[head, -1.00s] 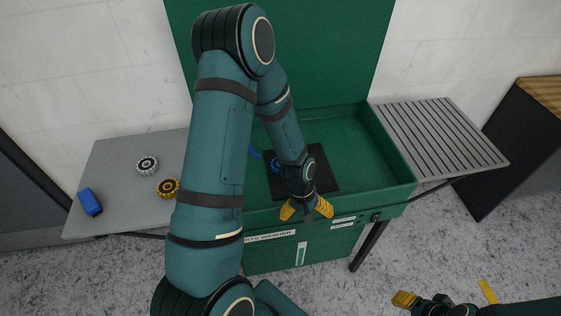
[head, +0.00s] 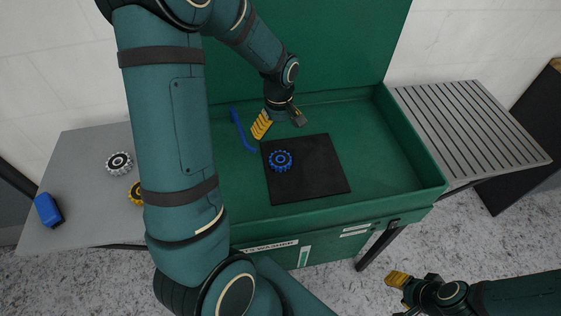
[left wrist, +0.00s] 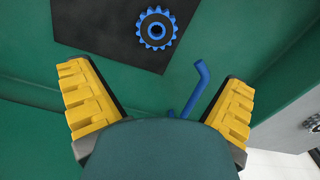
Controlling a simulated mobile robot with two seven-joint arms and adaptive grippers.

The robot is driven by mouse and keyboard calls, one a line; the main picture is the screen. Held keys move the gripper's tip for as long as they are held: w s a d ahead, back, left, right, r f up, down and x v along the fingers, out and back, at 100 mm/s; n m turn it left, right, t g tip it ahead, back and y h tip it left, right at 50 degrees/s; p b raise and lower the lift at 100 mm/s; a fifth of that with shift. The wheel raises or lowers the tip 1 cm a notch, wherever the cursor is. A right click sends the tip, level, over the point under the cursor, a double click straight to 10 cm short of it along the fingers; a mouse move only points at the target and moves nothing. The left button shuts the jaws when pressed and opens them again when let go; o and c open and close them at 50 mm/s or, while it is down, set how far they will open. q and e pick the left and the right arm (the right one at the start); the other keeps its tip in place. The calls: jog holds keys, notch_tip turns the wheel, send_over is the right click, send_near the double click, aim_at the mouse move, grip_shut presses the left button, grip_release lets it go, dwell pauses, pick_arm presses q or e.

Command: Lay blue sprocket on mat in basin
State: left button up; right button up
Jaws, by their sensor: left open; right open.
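The blue sprocket (head: 281,161) lies on the black mat (head: 318,178) near its left edge, inside the green basin (head: 420,180). In the left wrist view the sprocket (left wrist: 157,29) shows whole on the mat (left wrist: 100,35), apart from my fingers. My left gripper (head: 278,126) is open and empty above the basin, behind the mat. In the left wrist view both yellow fingers (left wrist: 158,105) are spread wide. My right gripper (head: 398,294) is open and empty at the lower right, in front of the basin and away from it.
A blue bent tube (head: 241,130) is in the basin left of the mat. The grey left shelf (head: 80,170) holds a silver sprocket (head: 119,163), a yellow sprocket (head: 135,194) partly behind my arm, and a blue block (head: 48,210). The slatted right shelf (head: 470,125) is empty.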

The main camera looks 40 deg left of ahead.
pick_arm(q)
jog(key=b, duration=0.2)
send_over(280, 159)
notch_tip(280, 159, down, 9)
jog(key=shift+s, duration=0.15)
jog(key=shift+w+f+b, duration=0.15)
jog(key=shift+f+b, duration=0.05)
jog(key=shift+f, duration=1.15)
jog(key=shift+w+f+b, duration=0.1)
jog(key=shift+f+b, duration=0.05)
jog(key=shift+f, duration=1.15)
jog(key=c, duration=1.2)
